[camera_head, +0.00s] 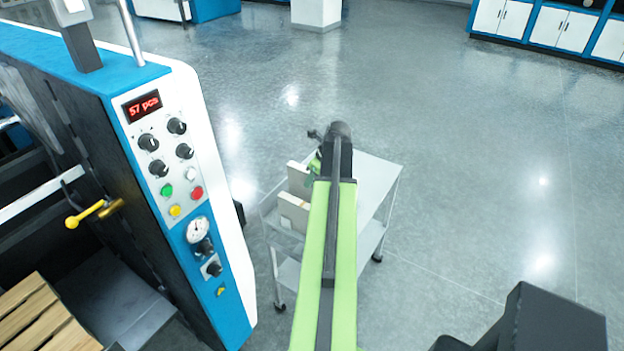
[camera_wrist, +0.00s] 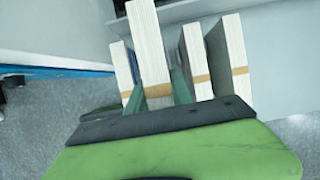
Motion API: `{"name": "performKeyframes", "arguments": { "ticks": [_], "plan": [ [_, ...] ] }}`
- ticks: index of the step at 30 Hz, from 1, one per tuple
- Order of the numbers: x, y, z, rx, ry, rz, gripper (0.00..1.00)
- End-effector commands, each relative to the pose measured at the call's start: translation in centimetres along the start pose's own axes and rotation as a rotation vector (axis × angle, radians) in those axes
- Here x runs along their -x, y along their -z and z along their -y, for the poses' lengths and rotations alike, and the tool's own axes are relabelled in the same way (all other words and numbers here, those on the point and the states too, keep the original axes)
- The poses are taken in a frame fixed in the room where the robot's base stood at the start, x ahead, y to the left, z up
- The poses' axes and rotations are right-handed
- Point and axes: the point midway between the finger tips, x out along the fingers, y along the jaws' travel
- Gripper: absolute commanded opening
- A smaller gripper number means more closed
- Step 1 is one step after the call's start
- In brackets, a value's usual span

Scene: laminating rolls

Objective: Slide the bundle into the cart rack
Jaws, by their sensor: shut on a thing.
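The cart (camera_head: 375,180) stands on the floor beyond my arm, with a pale top and a lower shelf. In the head view, two pale bundles, a farther one (camera_head: 298,178) and a nearer one (camera_head: 292,213), show at its left side. In the wrist view, my gripper (camera_wrist: 157,93) is shut on a white bundle (camera_wrist: 150,45) with a brown band. Other banded bundles stand beside it, one to the left (camera_wrist: 121,68) and others to the right (camera_wrist: 196,62) (camera_wrist: 233,55). My arm hides much of the gripper in the head view. Whether the held bundle rests on the cart, I cannot tell.
A large blue and white machine (camera_head: 190,190) with a control panel stands close on the left of the cart. Wooden slats (camera_head: 40,318) lie at the lower left. White cabinets (camera_head: 560,28) stand far back.

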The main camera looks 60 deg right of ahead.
Motion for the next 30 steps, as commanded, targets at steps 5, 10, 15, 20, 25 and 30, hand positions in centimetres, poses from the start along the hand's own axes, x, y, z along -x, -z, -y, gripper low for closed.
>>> {"name": "performKeyframes", "arguments": {
  "ticks": [5,10,15,20,25,30],
  "plan": [
    [-1.6,0.7,0.0,-0.001,0.000,0.001,0.00],
    [-2.8,1.2,0.0,-0.001,0.000,0.001,0.00],
    [-4.0,1.7,0.1,-0.001,0.000,0.001,0.00],
    [-5.0,2.2,0.1,-0.002,0.001,0.001,0.00],
    [-6.2,2.7,0.1,-0.002,0.001,0.001,0.00],
    [-7.4,3.2,0.1,-0.002,0.001,0.001,0.00]
  ]
}}
